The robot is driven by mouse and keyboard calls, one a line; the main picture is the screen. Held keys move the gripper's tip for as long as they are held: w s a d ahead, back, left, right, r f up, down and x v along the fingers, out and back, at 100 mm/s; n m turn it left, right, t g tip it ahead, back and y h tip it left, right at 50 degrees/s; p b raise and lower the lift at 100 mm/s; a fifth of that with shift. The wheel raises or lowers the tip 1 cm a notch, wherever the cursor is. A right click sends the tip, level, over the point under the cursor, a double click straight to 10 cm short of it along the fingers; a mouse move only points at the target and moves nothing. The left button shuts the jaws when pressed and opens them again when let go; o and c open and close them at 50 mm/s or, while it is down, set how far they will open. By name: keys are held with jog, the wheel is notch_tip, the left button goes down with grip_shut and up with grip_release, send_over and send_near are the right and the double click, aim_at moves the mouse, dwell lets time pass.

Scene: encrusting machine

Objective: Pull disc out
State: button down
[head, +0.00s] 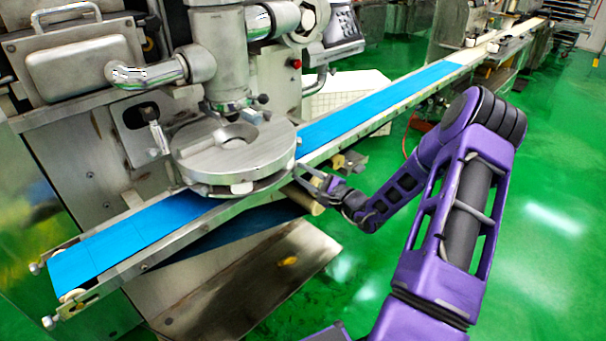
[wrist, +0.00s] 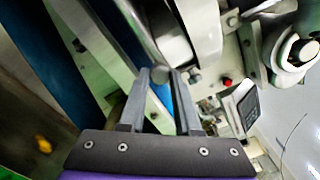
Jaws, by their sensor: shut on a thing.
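The disc (head: 225,158) is a thick, round, grey metal plate under the machine's vertical pipe, set above the blue conveyor belt in the head view. My gripper (head: 301,168) is at the disc's right edge, just beside the conveyor's side rail. In the wrist view, my gripper's fingertips (wrist: 168,75) are closed around a small rounded metal end at the disc's rim. The curved side of the disc (wrist: 165,35) shows just beyond the fingertips. Most of the disc is out of the wrist view, and its underside is hidden.
The blue conveyor belt (head: 385,100) runs diagonally under the disc to the back right. A control box (head: 332,25) and red button (head: 296,63) are on the machine. The green floor (head: 540,220) at the right is open.

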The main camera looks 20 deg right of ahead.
jog(key=v, duration=2.3)
jog(key=shift+r, duration=0.15)
jog(key=c, duration=0.6)
grip_release()
jog(key=v, duration=1.7)
jog(key=shift+s, duration=0.2)
